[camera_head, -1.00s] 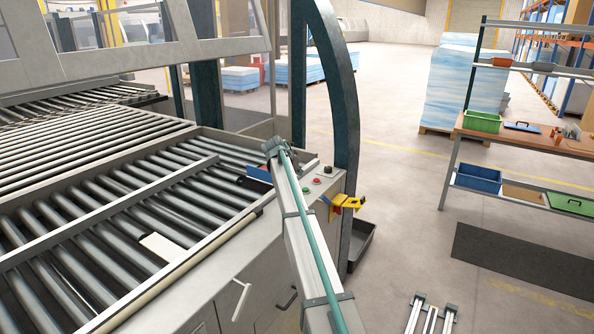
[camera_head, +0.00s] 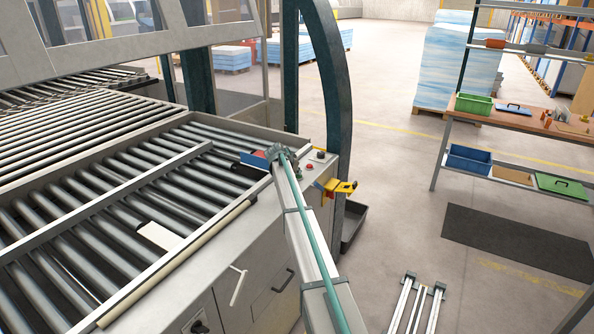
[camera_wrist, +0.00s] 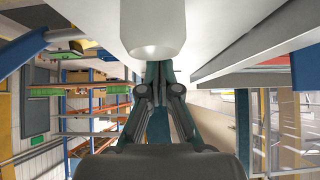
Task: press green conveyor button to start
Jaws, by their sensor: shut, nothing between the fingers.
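The green button (camera_head: 298,175) is very small beside the long grey beam and is hard to make out. My gripper (camera_wrist: 158,72) shows in the wrist view, with its dark fingers together and empty. A pale rounded surface (camera_wrist: 152,25) is just beyond the fingertips; I cannot tell what it belongs to. The button is not recognisable in the wrist view.
The grey beam with a green strip (camera_head: 312,240) crosses in front of the panel's left side. A yellow bracket (camera_head: 338,188) sticks out at its right. Rails (camera_head: 416,306) lie at lower right.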

